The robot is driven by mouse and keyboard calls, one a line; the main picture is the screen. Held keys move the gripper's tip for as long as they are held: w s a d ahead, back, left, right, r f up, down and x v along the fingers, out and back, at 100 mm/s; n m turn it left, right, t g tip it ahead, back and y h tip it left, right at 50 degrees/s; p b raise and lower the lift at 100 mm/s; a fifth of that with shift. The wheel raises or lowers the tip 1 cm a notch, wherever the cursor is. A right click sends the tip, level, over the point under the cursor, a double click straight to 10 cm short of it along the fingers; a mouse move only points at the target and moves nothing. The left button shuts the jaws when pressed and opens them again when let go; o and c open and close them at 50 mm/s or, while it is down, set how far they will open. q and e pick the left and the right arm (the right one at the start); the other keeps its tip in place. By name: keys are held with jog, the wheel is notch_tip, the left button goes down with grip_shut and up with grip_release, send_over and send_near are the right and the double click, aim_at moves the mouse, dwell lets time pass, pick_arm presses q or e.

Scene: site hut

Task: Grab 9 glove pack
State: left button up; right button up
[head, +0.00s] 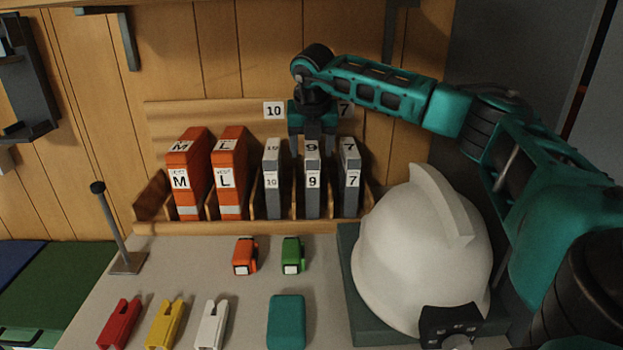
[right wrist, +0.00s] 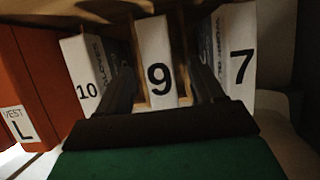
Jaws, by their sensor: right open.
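The 9 glove pack (head: 312,185) is a narrow grey pack with a white label, upright in the wooden rack between the 10 pack (head: 271,185) and the 7 pack (head: 348,185). My right gripper (head: 312,145) is above and behind its top, coming down from the right arm. In the right wrist view, the 9 pack (right wrist: 159,70) shows between the two dark fingers of my open right gripper (right wrist: 164,85), one finger on each side. Whether the fingers touch it I cannot tell. My left gripper is not in view.
Orange vest packs M (head: 181,180) and L (head: 228,180) stand left in the wooden rack (head: 250,228). A white helmet (head: 415,250) stands close on the right. Tape measures, coloured clips and a teal block (head: 286,322) lie in front. A thin post (head: 115,230) stands left.

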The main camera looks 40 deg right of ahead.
jog(key=shift+w+d+f, duration=0.15)
jog(key=shift+d+f, duration=0.05)
jog(key=shift+f, duration=0.3)
jog(key=shift+f, duration=0.25)
jog(key=shift+c, duration=0.4)
grip_shut()
dwell(0.5)
